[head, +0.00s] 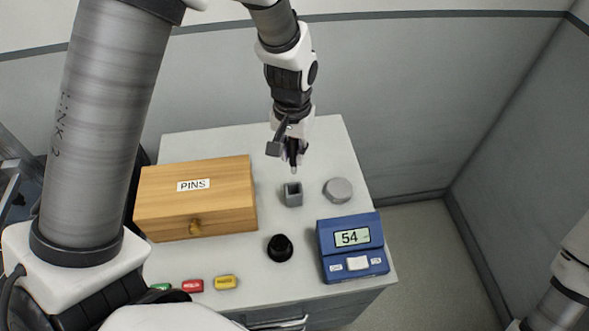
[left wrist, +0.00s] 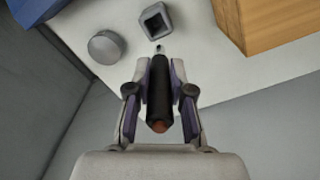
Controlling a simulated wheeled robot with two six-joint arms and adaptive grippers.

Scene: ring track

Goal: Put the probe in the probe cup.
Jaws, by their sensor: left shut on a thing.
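The probe (left wrist: 159,92) has a dark handle and a light metal tip, and it shows in the head view too (head: 293,155). My left gripper (head: 290,146) is shut on its handle; in the left wrist view the fingers (left wrist: 160,88) lie on either side of it. The probe points tip-down in the head view. The probe cup (head: 292,195) is a small grey square cup with an open top, also in the left wrist view (left wrist: 151,31). The probe tip shows just short of the cup, apart from it in the picture. My right gripper is out of view.
A wooden PINS box (head: 196,206) stands left of the cup. A grey round disc (head: 338,190) is right of it. A black round knob-like thing (head: 279,247) and a blue meter (head: 351,246) reading 54 stand nearer. Red (head: 192,286) and yellow (head: 225,282) labelled pieces lie at the front.

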